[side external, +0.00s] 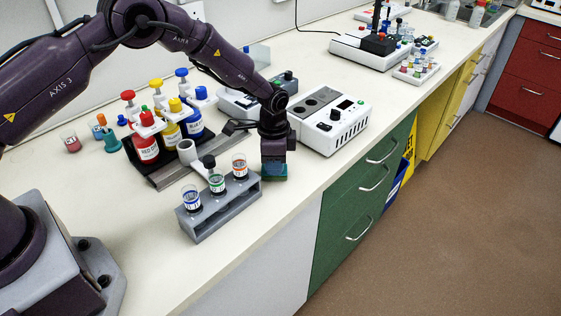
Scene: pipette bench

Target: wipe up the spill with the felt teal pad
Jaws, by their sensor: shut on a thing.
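My gripper (274,163) points straight down near the front edge of the bench. It is shut on the teal pad (274,173), which shows as a small teal block at and below the fingertips. The pad is at or very close to the bench top; I cannot tell whether it touches. No spill can be made out; the gripper and the grey rack may hide part of the surface there.
A grey rack (225,213) with several vials stands just left of my gripper. A white device (330,118) stands behind right. Bottles in red, yellow and blue (193,122) stand in a dark holder behind left. Clear bench (330,172) lies to the right, up to the front edge.

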